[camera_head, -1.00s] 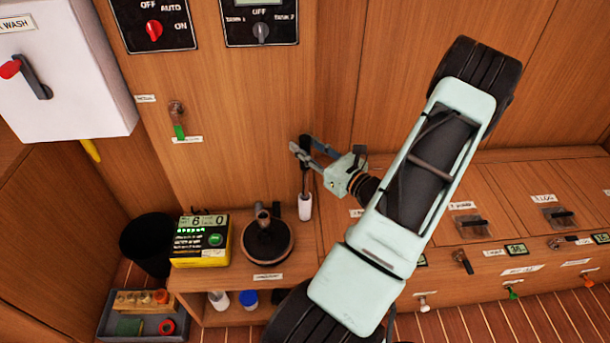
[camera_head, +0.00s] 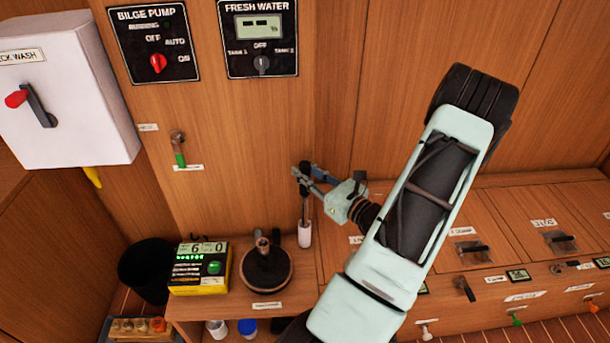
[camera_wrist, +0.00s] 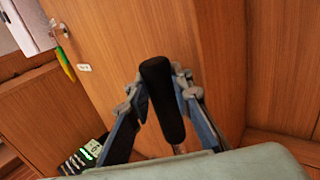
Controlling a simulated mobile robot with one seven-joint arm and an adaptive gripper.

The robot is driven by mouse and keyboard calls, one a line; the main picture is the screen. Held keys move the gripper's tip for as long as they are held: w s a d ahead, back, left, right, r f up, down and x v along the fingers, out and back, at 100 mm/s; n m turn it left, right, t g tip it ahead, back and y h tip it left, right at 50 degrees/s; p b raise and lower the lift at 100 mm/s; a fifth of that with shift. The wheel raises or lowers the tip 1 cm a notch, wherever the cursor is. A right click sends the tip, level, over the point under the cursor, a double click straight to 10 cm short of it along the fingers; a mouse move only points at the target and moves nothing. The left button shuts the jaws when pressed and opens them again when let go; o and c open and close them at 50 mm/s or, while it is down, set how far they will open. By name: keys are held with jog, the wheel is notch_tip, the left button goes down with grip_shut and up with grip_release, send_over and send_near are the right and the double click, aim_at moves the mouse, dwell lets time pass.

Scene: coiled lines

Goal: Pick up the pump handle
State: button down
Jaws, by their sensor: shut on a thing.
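The pump handle (camera_head: 304,192) stands upright, with a black grip on top and a thin shaft below. The shaft runs down into a white holder (camera_head: 304,235) on the low bench; how deep it sits is hidden. My gripper (camera_head: 303,172) is shut on the black grip near its top. In the wrist view the black grip (camera_wrist: 160,95) lies between the fingers of my gripper (camera_wrist: 157,90), tilted slightly in the picture. A round black pump base (camera_head: 266,270) with a short metal socket stands left of the holder.
A yellow box (camera_head: 199,270) with a display stands left of the pump base, beside a black bin (camera_head: 148,270). A wooden wall with switch panels (camera_head: 155,45) rises close behind. Labelled bench lids (camera_head: 500,235) extend to the right.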

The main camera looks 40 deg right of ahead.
notch_tip(320, 180, up, 11)
jog(key=p, duration=0.3)
jog(key=shift+f, duration=0.2)
jog(key=s+a+p, duration=0.8)
jog(key=s+a, duration=0.4)
jog(key=s, duration=0.3)
jog(key=shift+a+f, duration=0.15)
jog(key=shift+a, duration=0.15)
jog(key=shift+r+p, duration=0.5)
jog(key=shift+r, duration=0.15)
